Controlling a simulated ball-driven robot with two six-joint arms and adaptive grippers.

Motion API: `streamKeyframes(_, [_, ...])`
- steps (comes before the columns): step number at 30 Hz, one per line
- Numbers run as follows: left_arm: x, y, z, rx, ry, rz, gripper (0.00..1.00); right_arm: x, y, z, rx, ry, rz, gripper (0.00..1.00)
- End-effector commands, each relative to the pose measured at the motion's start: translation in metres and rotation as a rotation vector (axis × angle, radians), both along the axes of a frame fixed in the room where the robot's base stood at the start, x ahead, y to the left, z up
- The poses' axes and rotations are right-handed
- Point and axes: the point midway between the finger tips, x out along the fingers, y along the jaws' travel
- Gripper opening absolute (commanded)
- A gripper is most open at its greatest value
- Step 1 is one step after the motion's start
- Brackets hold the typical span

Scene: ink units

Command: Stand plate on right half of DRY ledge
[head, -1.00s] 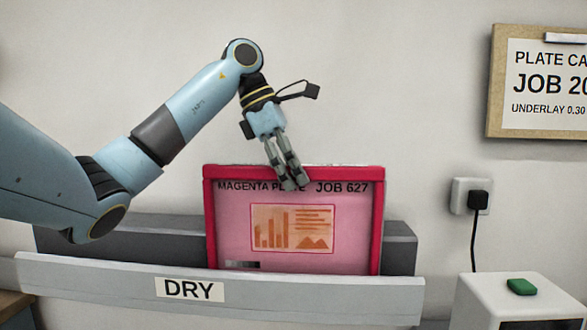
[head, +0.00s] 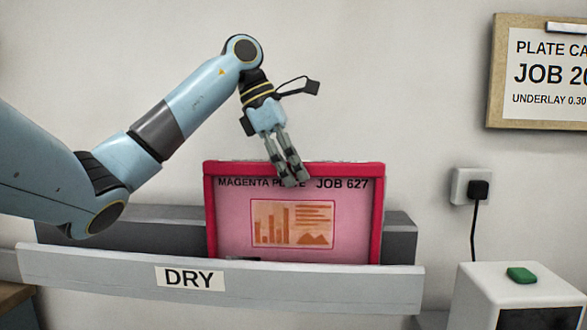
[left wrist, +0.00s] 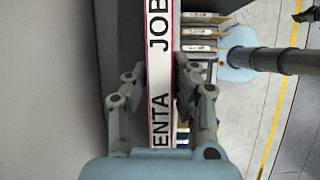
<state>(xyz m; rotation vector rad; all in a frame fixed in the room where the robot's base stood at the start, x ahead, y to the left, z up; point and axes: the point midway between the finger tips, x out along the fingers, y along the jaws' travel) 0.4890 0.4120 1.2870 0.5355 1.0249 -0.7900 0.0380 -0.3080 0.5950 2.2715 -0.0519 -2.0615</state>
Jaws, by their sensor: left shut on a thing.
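The magenta plate (head: 292,212), red-framed and marked JOB 627, stands upright behind the front lip of the DRY ledge (head: 320,277). It lies mostly over the ledge's right half, its left edge near the middle. The lip hides its bottom edge, so I cannot tell whether it rests on the ledge. My left gripper (head: 288,182) is shut on the plate's top edge, near its middle. In the left wrist view the plate's edge (left wrist: 160,50) runs between the fingers of the left gripper (left wrist: 156,92). My right gripper is not in view.
A grey backing bar (head: 400,235) runs behind the plate. A white box (head: 530,290) with a green button (head: 521,275) stands to the right of the ledge. A wall socket with plug (head: 472,187) and a notice board (head: 540,75) are on the wall.

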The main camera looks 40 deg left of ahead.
Motion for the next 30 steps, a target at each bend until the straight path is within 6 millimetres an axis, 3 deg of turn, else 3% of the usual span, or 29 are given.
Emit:
streamKeyframes(4, [0.0, 0.0, -0.001, -0.001, 0.003, 0.001, 0.0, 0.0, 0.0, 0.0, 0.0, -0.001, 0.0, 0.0])
streamKeyframes(5, [0.0, 0.0, -0.001, -0.001, 0.003, 0.001, 0.26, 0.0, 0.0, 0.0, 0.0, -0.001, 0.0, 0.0])
streamKeyframes(11, [0.0, 0.0, -0.001, -0.001, 0.003, 0.001, 0.5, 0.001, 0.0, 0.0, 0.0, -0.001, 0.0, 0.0])
streamKeyframes(20, [-0.001, 0.001, 0.002, 0.0, 0.003, 0.001, 0.5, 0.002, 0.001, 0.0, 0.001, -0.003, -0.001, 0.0])
streamKeyframes(30, [-0.016, 0.019, 0.051, -0.001, 0.001, 0.002, 0.5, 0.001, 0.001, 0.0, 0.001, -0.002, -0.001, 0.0])
